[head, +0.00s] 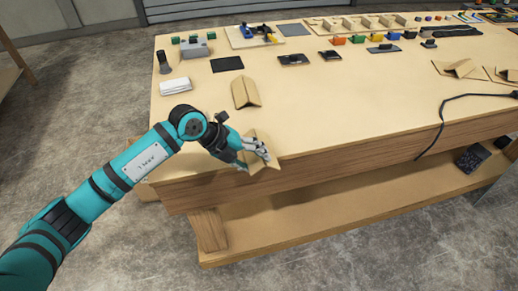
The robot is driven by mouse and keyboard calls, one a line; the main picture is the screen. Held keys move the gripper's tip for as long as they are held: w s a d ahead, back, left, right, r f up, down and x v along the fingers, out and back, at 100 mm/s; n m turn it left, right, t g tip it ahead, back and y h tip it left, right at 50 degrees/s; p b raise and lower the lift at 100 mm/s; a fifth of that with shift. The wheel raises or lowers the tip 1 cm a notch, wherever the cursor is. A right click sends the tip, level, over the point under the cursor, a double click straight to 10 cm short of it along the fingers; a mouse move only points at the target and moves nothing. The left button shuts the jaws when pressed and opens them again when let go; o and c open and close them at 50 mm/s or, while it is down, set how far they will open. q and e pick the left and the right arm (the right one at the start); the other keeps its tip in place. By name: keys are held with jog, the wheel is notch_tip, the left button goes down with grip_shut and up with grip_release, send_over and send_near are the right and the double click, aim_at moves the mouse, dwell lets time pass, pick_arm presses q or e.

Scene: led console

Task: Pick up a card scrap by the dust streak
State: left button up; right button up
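A folded tan card scrap (263,164) is at the table's front edge, and its lower part shows against the table's wooden front. My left gripper (259,152) is over this scrap, with its fingers across the middle of it. I cannot tell whether the fingers are closed on the card or whether it is lifted. A second folded card scrap (246,92) lies on the tabletop behind the gripper. More folded card pieces (461,69) lie at the right. I cannot make out a dust streak. My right gripper is not in view.
On the wooden table (330,110) lie a folded white cloth (175,86), a dark flat pad (227,64) and several small coloured blocks toward the back. A black cable (440,118) hangs over the front edge at right. The front middle of the tabletop is clear.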

pick_arm(q)
jog(key=shift+c, duration=0.8)
jog(key=shift+r, duration=0.15)
